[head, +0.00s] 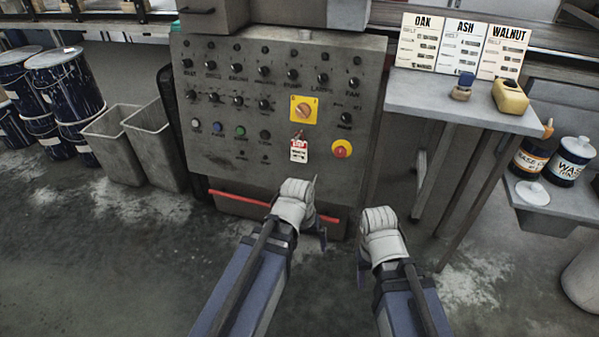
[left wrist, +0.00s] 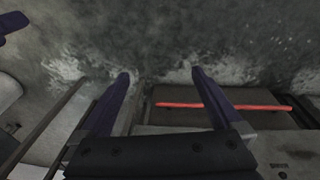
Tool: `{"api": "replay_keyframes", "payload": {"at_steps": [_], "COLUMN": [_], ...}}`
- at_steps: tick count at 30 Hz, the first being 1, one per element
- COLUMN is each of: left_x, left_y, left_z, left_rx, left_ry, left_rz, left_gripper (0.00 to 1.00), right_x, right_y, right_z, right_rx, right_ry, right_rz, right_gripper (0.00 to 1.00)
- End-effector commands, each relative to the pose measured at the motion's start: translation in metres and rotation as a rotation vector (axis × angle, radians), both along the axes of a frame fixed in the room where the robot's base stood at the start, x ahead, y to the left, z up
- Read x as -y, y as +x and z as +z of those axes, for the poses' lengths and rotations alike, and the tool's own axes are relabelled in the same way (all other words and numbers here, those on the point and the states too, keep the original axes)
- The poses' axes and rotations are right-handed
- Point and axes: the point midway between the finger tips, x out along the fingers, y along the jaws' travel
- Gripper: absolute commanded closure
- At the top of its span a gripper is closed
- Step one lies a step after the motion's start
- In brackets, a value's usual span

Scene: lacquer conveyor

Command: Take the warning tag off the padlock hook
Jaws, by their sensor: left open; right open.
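The warning tag (head: 299,151), white with a red top, hangs on the front of the grey control panel. It hangs below the yellow plate with the orange rotary switch (head: 303,110). A small reddish padlock hook (head: 298,134) shows at the tag's top, too small to make out in detail. My left gripper (head: 319,212) is below the tag and a little right of it, apart from it. In the left wrist view its two fingers (left wrist: 160,74) are spread with nothing between them. My right gripper (head: 361,264) is open, lower and further right, largely hidden behind its own wrist.
A red emergency button (head: 341,149) sits right of the tag. Knobs and coloured buttons cover the panel (head: 225,145). A red bar (head: 235,199) runs along the cabinet's base. A shelf (head: 455,103) with sign cards juts out at right. Grey bins (head: 155,140) stand at left.

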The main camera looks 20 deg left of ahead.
Motion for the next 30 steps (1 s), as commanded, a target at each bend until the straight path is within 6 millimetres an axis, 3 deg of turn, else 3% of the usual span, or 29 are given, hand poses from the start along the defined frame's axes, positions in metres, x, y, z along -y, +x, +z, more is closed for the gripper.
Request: {"api": "replay_keyframes", "payload": {"at_steps": [1,3,7,9,14,19,24,30], "left_x": [0.0,0.003,0.014,0.022,0.026,-0.009,-0.064,-0.102], "left_y": [0.008,0.02,0.054,0.083,0.147,0.199,0.224,0.231], "left_z": [-0.033,-0.052,-0.076,-0.076,-0.027,0.04,0.08,0.092], "left_rx": [0.021,0.056,0.146,0.208,0.281,0.224,0.07,-0.07], "left_ry": [-0.033,-0.095,-0.277,-0.449,-0.916,-1.473,-1.945,-2.228], "left_rz": [0.042,0.112,0.31,0.486,0.935,1.422,1.79,1.986], "left_gripper": [0.0,0.0,0.0,0.0,0.0,0.0,0.0,0.0], "right_x": [0.0,0.0,0.0,0.0,0.0,0.0,0.0,0.0], "right_y": [0.0,0.0,0.0,0.0,0.0,0.001,0.001,0.0], "right_z": [-0.035,-0.057,-0.094,-0.113,-0.124,-0.125,-0.124,-0.124], "right_rx": [0.0,0.001,0.001,0.002,0.002,0.002,0.002,0.002], "right_ry": [0.0,0.0,-0.001,0.0,0.0,0.0,0.0,0.0], "right_rz": [0.0,0.0,0.0,0.0,0.0,0.0,0.0,0.0], "right_gripper": [0.5,0.5,0.5,0.5,0.5,0.5,0.5,0.5]}}
